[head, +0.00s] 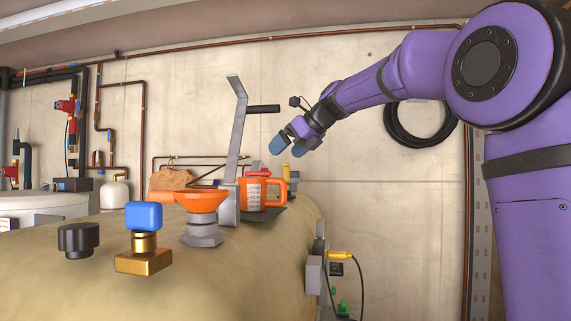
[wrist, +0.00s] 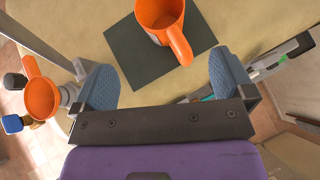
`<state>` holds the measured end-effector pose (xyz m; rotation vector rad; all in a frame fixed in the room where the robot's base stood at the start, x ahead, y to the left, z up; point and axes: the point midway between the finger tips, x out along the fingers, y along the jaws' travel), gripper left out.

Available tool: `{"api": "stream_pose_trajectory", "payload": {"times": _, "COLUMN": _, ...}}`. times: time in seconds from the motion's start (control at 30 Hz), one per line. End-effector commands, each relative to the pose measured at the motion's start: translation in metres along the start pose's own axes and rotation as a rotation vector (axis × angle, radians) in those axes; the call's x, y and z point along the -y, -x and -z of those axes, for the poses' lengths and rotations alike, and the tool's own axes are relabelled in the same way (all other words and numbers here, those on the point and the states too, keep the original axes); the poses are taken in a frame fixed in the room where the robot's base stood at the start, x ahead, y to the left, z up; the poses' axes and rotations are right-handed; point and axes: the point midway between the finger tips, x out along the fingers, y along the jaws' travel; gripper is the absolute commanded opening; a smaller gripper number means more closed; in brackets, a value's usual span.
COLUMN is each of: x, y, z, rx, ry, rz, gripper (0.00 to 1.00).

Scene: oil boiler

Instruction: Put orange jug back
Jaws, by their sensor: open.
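The orange jug (head: 262,196) with a white measuring scale stands on the tan boiler top, behind the grey lever bracket. In the wrist view the jug (wrist: 162,14) stands upright on a dark square mat (wrist: 130,50), its handle pointing toward my gripper. My gripper (wrist: 158,82) is open and empty, its blue fingers spread wide. The jug's handle lies ahead of the fingers, between their lines. In the head view my gripper (head: 292,146) hangs above and to the right of the jug, apart from it.
An orange funnel (head: 202,202) sits left of the jug on the boiler (head: 60,270). A tall grey lever (head: 236,140) with a black handle rises between them. A blue-capped brass fitting (head: 143,240) and black knob (head: 78,240) stand nearer. The wall side right of the boiler is open.

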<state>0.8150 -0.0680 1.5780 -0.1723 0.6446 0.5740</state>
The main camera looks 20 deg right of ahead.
Motion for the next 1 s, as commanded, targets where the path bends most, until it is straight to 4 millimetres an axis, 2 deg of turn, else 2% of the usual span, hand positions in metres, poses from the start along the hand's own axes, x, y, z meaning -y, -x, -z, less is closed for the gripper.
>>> {"api": "stream_pose_trajectory", "payload": {"times": 0.27, "x": -0.003, "y": 0.005, "z": 0.003, "rx": -0.004, "ry": 0.021, "rz": 0.001, "gripper": 1.00}}
{"api": "stream_pose_trajectory", "payload": {"times": 0.37, "x": -0.012, "y": 0.012, "z": 0.015, "rx": -0.024, "ry": 0.112, "rz": 0.006, "gripper": 1.00}}
{"api": "stream_pose_trajectory", "payload": {"times": 0.43, "x": -0.023, "y": 0.019, "z": 0.030, "rx": -0.050, "ry": 0.225, "rz": 0.008, "gripper": 1.00}}
{"api": "stream_pose_trajectory", "payload": {"times": 0.67, "x": -0.072, "y": 0.046, "z": 0.102, "rx": -0.170, "ry": 0.741, "rz": -0.013, "gripper": 1.00}}
{"api": "stream_pose_trajectory", "payload": {"times": 1.0, "x": -0.144, "y": 0.075, "z": 0.233, "rx": -0.358, "ry": 1.575, "rz": -0.162, "gripper": 1.00}}
